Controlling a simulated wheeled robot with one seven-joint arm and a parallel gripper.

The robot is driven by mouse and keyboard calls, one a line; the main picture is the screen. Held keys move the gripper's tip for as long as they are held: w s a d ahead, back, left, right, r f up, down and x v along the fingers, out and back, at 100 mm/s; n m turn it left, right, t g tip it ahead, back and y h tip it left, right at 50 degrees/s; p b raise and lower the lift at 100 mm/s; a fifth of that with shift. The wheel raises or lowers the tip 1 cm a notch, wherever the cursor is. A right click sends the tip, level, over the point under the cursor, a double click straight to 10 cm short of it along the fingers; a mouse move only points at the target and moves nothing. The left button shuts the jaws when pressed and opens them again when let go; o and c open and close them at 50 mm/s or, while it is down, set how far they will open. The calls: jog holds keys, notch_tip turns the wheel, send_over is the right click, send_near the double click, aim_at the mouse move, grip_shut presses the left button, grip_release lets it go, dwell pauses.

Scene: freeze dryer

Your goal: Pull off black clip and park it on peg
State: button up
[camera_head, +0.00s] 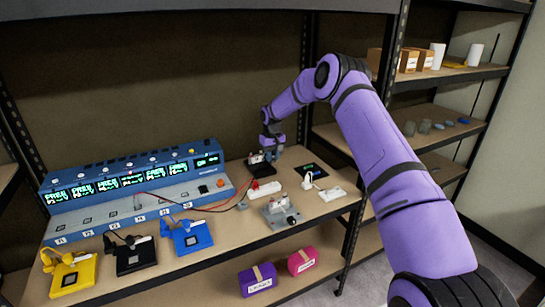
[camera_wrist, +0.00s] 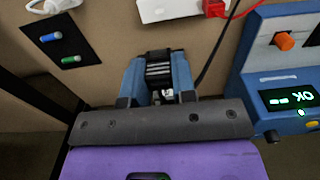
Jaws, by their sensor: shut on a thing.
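My gripper (camera_head: 268,150) is low over the back of the bench, to the right of the blue machine. In the wrist view its two blue fingers (camera_wrist: 158,82) are shut on a black ridged piece, which looks like the black clip (camera_wrist: 158,68). A thin black lead (camera_wrist: 214,48) runs down toward the gripper. A red clip (camera_wrist: 214,8) sits at the end of the white block (camera_wrist: 170,10); the block also shows in the head view (camera_head: 266,190). Fingers and arm hide what is under the clip. I cannot make out the peg.
The blue machine (camera_head: 130,185) with lit displays fills the left of the bench. A black plate (camera_head: 312,171), a white plug (camera_head: 308,181) and a grey fixture (camera_head: 280,212) lie to the right. Yellow (camera_head: 72,275), black (camera_head: 135,258) and blue (camera_head: 190,238) pads line the front.

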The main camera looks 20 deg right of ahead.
jog(key=shift+f, duration=0.1)
jog(key=shift+f, duration=1.65)
jog(key=shift+f, duration=0.1)
jog(key=shift+f, duration=2.9)
jog(key=shift+f, duration=1.2)
jog(key=o, duration=1)
jog(key=shift+r, duration=0.1)
